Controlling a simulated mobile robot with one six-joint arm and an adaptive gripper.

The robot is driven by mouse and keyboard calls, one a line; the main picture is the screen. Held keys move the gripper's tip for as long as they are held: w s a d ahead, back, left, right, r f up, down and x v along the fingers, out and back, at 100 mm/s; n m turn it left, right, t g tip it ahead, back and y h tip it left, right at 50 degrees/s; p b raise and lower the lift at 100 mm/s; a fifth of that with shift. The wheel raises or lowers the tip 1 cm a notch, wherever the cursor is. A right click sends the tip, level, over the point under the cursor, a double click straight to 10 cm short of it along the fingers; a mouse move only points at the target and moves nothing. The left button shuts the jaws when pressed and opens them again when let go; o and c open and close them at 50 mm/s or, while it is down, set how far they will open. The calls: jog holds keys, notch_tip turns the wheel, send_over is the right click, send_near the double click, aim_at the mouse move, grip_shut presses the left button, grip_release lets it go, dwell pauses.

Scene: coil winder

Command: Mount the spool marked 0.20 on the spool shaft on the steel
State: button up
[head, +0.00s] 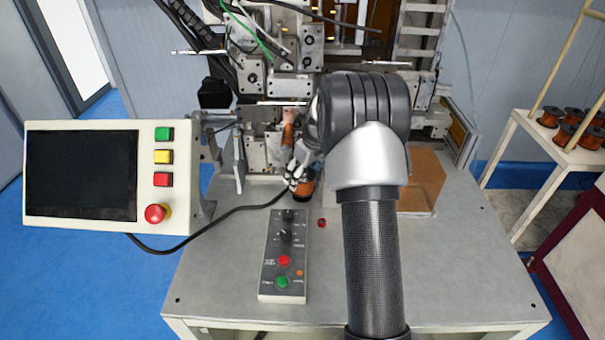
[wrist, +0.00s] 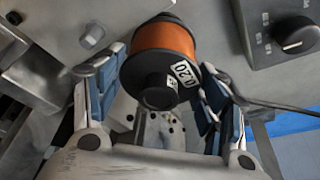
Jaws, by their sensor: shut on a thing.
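The spool marked 0.20 (wrist: 165,52) has copper-coloured wire between black flanges, with the white label facing the wrist camera. My gripper (wrist: 163,82) is shut on it, one blue-padded finger at each side. In the head view my gripper (head: 297,176) is low in front of the machine, with the copper and black spool (head: 304,187) at its fingers, partly hidden. I cannot tell whether the spool touches the steel table. I cannot make out the spool shaft; my arm covers part of the machine front.
A control box with knobs (head: 284,255) and a black cable lie close to my gripper. A screen panel (head: 95,172) stands left. The winding machine (head: 280,60) rises behind. An orange-brown block (head: 425,180) is right of my arm. Several copper spools (head: 572,125) stand on a side table.

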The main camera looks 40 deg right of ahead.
jog(key=shift+f+b, duration=0.6)
jog(key=shift+f, duration=0.2)
jog(key=shift+w+r, duration=0.1)
jog(key=shift+r+p, duration=1.35)
jog(key=shift+r, duration=0.7)
